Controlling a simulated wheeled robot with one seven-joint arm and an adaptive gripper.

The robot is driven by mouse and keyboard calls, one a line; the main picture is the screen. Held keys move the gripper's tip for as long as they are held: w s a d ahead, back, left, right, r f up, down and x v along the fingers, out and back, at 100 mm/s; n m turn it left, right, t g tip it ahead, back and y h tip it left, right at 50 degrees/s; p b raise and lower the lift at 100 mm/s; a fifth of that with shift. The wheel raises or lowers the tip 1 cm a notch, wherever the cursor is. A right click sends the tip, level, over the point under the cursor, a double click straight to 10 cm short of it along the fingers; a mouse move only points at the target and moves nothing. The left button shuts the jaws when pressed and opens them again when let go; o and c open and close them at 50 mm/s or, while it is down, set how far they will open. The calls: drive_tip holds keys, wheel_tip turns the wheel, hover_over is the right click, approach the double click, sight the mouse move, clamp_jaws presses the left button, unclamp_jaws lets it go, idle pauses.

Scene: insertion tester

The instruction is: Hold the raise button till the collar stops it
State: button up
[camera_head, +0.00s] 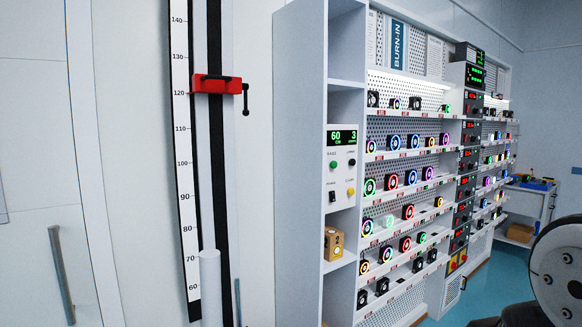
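The control box (342,168) sits in the tall white cabinet. It has a green button (333,165) at upper left, a black button (351,161) at upper right, a black switch (332,196) and a yellow button (351,192); their labels are too small to read surely. The green display (342,138) reads 60 and 3. The red collar (216,84) with a black handle sits on the dark upright rail (218,150), near 120 on the white scale (184,150). A white post (210,285) stands below it, its top near 70, well apart from the collar. My gripper does not show.
A dark round part, apparently of my arm, fills the lower right. A small yellow box (333,243) sits on the shelf below the control box. Racks (405,155) with several lit round devices extend right. A white door with a handle (61,275) is at left.

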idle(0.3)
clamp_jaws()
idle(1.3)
